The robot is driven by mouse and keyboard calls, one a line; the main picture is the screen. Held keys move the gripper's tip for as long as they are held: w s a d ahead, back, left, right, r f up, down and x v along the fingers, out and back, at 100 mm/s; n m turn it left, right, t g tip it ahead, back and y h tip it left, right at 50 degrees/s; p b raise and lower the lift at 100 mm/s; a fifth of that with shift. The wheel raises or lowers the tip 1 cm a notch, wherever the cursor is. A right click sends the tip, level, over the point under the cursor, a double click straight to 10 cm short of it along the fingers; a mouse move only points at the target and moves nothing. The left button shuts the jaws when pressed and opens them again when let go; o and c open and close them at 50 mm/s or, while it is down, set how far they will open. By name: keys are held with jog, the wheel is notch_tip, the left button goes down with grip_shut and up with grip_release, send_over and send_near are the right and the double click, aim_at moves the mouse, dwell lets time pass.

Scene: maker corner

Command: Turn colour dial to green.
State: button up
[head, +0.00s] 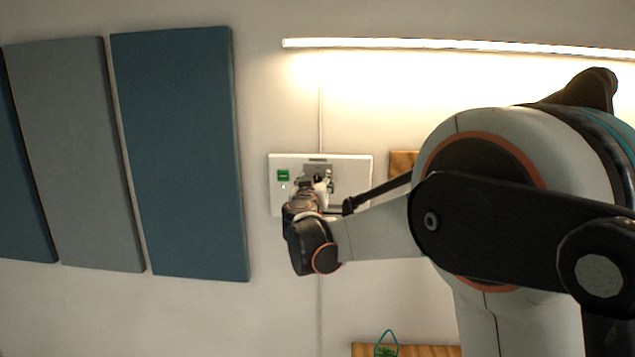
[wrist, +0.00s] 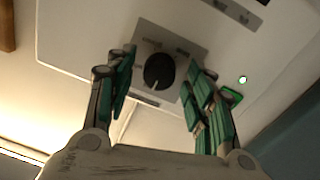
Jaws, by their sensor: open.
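The colour dial (wrist: 159,71) is a round black knob on a grey plate in the wrist view. The plate sits on a white wall panel (head: 360,179), which also fills much of the wrist view (wrist: 75,40). My gripper (wrist: 160,85) is open, with its green-padded fingers on either side of the dial and apart from it. In the head view my gripper (head: 318,183) is in front of the panel and hides the dial. I cannot read the dial's setting.
A bright strip light (head: 450,45) runs along the wall above the panel. Blue and grey wall panels (head: 180,150) hang to the left. A wooden piece (head: 402,162) is right of the panel, behind my arm. A wooden surface (head: 430,351) with a green item is below.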

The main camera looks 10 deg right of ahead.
jog(key=c, duration=1.1)
jog(key=shift+f, duration=0.1)
jog(key=shift+m+b, duration=0.85)
jog(key=shift+m, duration=0.25)
jog(key=m+b, duration=0.2)
jog(key=m, duration=0.1)
jog(key=shift+m, duration=0.3)
jog(key=shift+d+m+y+b, duration=0.1)
jog(key=shift+m+y+b, duration=0.3)
jog(key=shift+m+b, duration=2.95)
jog(key=shift+d+m+y+p, duration=0.1)
jog(key=shift+m+y+p, duration=0.35)
jog(key=shift+m, duration=6.7)
